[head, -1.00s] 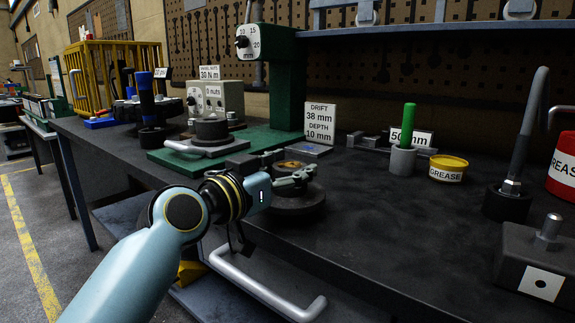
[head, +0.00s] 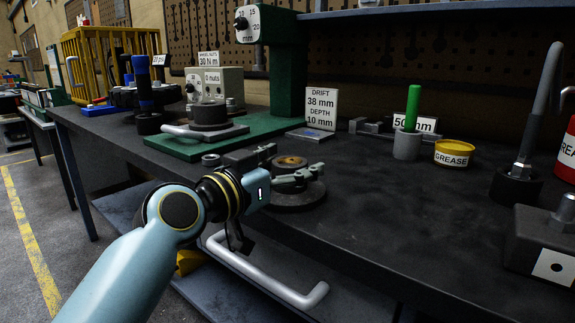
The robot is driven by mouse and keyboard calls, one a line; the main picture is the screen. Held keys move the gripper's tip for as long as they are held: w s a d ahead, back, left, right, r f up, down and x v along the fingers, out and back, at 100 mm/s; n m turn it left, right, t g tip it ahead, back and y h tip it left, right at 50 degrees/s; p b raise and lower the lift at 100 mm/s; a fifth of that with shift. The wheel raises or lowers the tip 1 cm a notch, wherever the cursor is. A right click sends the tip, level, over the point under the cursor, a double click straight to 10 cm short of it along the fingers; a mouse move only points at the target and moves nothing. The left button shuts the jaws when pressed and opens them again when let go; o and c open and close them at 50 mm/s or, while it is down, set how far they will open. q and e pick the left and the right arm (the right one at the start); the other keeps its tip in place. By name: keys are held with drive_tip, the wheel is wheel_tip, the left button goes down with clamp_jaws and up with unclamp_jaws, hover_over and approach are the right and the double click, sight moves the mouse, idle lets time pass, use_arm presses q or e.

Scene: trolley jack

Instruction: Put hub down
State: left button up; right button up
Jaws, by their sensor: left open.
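The hub (head: 297,197) is a dark, round, flanged part with a brownish ring in its raised centre. It appears to rest upright on the dark workbench (head: 400,215), near the front edge. My left gripper (head: 284,165) is open, with its fingers on either side of the hub's raised centre. I cannot tell whether the fingers touch it. The gripper hides the left part of the hub. My right gripper is not in view.
Behind the hub is a green press (head: 287,80) with a dark round part on its plate. A drift sign (head: 321,108), a grey cup with a green rod (head: 411,110) and a grease tin (head: 454,153) stand farther back. The bench right of the hub is clear.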

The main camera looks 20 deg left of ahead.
sight(275, 167)
use_arm(q)
drive_tip(key=shift+r, duration=0.25)
drive_tip(key=v, duration=1.1)
drive_tip(key=shift+f, duration=0.15)
drive_tip(key=shift+o, duration=0.5)
drive_tip(key=shift+s+a, duration=0.1)
drive_tip(key=shift+s, duration=0.25)
drive_tip(key=p+x, duration=0.4)
drive_tip(key=p, duration=0.1)
drive_tip(key=p+x, duration=0.2)
drive_tip(key=p, duration=0.1)
drive_tip(key=shift+w+a, duration=0.2)
drive_tip(key=shift+w, duration=0.15)
drive_tip(key=x, duration=0.3)
drive_tip(key=p+x, duration=0.1)
drive_tip(key=x, duration=0.1)
drive_tip(key=shift+w+d+f, duration=0.15)
drive_tip(key=shift+d, duration=0.2)
clamp_jaws()
